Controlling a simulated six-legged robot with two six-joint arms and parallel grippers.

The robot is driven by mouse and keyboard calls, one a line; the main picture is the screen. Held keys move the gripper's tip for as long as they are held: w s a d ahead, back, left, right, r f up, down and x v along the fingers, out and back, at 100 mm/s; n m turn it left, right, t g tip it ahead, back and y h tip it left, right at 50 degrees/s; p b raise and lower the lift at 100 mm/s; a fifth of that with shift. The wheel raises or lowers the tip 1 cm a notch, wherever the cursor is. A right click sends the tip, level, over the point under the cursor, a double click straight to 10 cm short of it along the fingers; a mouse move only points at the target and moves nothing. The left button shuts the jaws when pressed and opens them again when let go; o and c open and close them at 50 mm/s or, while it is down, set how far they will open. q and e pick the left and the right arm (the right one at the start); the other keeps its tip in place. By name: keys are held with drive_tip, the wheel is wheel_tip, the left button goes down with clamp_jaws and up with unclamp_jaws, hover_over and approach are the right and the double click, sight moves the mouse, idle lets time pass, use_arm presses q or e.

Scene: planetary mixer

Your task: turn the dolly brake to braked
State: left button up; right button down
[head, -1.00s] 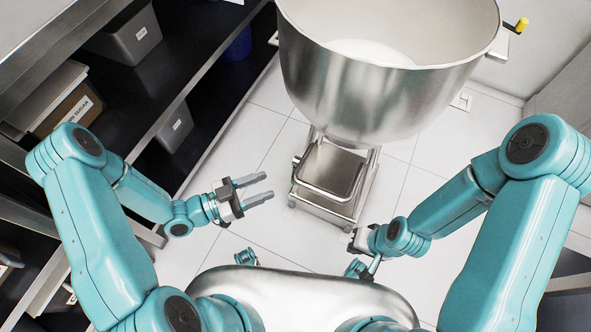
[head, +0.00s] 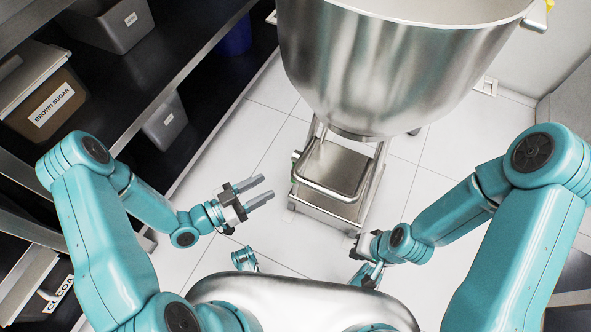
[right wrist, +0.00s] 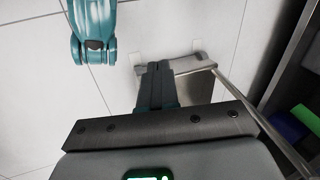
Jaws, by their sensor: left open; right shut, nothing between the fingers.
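The steel dolly (head: 328,205) stands on the floor under the big mixing bowl (head: 390,75). It has a raised tubular loop around its flat top. A small fitting sticks out at its left side; I cannot tell whether this is the brake, and no brake setting is readable. My left gripper (head: 258,192) is open and empty, left of the dolly and pointing toward it, apart from it in the picture. My right gripper (head: 362,247) is to the right of the dolly's near end. In the right wrist view its fingers (right wrist: 157,68) are shut and empty, seen over a steel plate (right wrist: 195,66).
Dark shelves at the left hold a brown sugar bin (head: 45,107) and grey bins (head: 165,122). A wall and a grey panel (head: 570,105) close off the right side. Pale tiled floor (head: 240,150) lies clear around the dolly. Green and blue things (right wrist: 290,127) show at the right wrist view's edge.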

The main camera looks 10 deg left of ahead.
use_arm(q)
drive_tip(key=b+x, duration=0.2)
drive_tip(key=x, duration=0.8)
drive_tip(key=shift+w+d, duration=0.25)
drive_tip(key=shift+d, duration=0.05)
clamp_jaws()
